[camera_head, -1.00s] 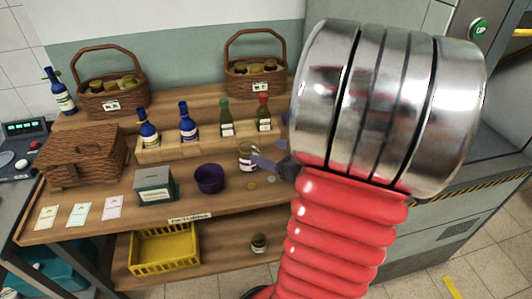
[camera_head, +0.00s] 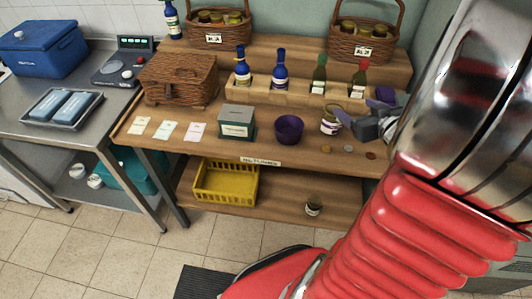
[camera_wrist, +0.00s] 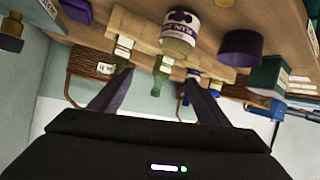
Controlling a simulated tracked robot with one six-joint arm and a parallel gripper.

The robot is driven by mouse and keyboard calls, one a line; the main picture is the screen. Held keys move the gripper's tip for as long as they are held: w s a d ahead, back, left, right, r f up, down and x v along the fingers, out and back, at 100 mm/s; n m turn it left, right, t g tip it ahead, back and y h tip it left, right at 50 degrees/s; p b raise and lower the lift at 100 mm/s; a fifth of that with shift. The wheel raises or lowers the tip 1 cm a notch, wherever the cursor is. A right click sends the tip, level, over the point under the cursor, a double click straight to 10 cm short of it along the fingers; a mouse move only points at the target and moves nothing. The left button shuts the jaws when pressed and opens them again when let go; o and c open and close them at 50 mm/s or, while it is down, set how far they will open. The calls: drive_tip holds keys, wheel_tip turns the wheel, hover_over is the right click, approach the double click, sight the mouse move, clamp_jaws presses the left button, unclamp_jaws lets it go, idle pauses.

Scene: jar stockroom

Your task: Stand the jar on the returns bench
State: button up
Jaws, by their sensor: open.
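A jar (camera_head: 330,127) with a pale label stands upright on the wooden returns bench (camera_head: 225,155), right of a purple bowl (camera_head: 289,129). It also shows in the wrist view (camera_wrist: 179,35), where the scene is upside down and its label has purple fruit on it. My gripper (camera_head: 350,115) is beside the jar on its right; one finger partly covers the jar in the head view. In the wrist view my gripper (camera_wrist: 158,76) has its fingers spread, with nothing held between them and the jar beyond their tips. A sign on the bench front appears to read "RETURNS".
Bottles stand in a wooden rack (camera_head: 300,90) behind the jar. Coins (camera_head: 348,148) lie in front. A grey box (camera_head: 236,122) and cards are left. A yellow crate (camera_head: 226,182) and a small jar (camera_head: 314,208) are on the lower shelf. A steel table (camera_head: 60,130) stands left.

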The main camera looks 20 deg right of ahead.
drive_tip(key=w+a+r+m+g+h, duration=0.1)
drive_tip(key=w+a+r+g+h, duration=0.2)
drive_tip(key=a+r, duration=0.45)
drive_tip(key=s+a+g+y, duration=0.1)
drive_tip(key=s+a, duration=0.3)
drive_tip(key=a, duration=0.4)
drive_tip(key=s+a+n+g+y, duration=0.1)
drive_tip(key=s+a+y, duration=0.2)
drive_tip(key=a, duration=0.6)
drive_tip(key=s+a+g+y, duration=0.2)
drive_tip(key=s+a, duration=0.3)
drive_tip(key=a, duration=0.3)
drive_tip(key=shift+a+f+n, duration=0.2)
drive_tip(key=shift+f+n, duration=0.2)
drive_tip(key=shift+f, duration=0.05)
